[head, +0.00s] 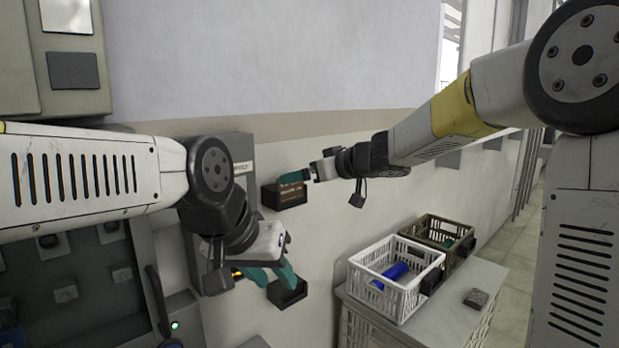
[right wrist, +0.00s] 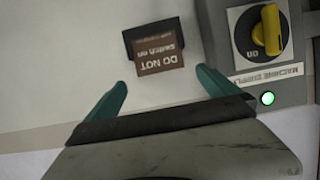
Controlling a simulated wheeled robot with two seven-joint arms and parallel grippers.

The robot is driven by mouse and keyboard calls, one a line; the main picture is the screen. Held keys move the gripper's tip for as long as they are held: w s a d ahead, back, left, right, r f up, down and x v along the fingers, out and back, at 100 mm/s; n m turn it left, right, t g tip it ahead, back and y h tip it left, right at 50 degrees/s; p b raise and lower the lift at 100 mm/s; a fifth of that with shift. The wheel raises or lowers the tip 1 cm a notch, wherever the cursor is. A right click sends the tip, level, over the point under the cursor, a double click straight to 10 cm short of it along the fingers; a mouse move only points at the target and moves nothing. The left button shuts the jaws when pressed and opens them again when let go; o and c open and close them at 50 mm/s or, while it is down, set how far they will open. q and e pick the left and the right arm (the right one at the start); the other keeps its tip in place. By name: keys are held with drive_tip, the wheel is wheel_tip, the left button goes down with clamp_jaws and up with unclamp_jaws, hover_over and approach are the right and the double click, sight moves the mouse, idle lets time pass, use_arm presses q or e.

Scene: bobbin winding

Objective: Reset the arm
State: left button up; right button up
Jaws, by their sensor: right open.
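My right gripper (head: 304,175) is in front of the wall in the head view. In the right wrist view its teal fingers (right wrist: 164,88) are spread and empty. Just beyond them a brown sign reading "DO NOT switch on" (right wrist: 160,57) sits in a black holder (right wrist: 131,40), upside down in that picture. The holder also shows in the head view (head: 286,197). My left gripper (head: 274,273) is lower down, its teal fingers apart with nothing seen between them. It is at a second dark wall holder (head: 288,295), partly hiding it; contact cannot be told.
A yellow rotary switch (right wrist: 268,32) marked ON and a lit green lamp (right wrist: 268,98) are on a grey panel beside the sign. A white crate (head: 363,290) with a blue item (head: 394,272) and a brown crate (head: 424,220) stand on a cabinet (head: 440,318) at right.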

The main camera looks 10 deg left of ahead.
drive_tip(key=shift+s+d+r, duration=0.1)
drive_tip(key=shift+s+d, duration=0.1)
drive_tip(key=shift+d, duration=0.1)
drive_tip(key=d+r+m+t+h, duration=0.4)
drive_tip(key=d, duration=0.9)
drive_tip(key=s+d+f+m+h, duration=0.2)
drive_tip(key=s+d+m+h, duration=0.3)
drive_tip(key=d, duration=0.6)
drive_tip(key=s+d+f+g, duration=0.2)
drive_tip(key=s+f, duration=0.3)
drive_tip(key=s, duration=0.6)
drive_tip(key=s+d+f+g, duration=0.2)
drive_tip(key=s+f+g, duration=0.2)
drive_tip(key=s, duration=0.7)
wheel_tip(320, 180, down, 2)
drive_tip(key=shift+m, duration=0.4)
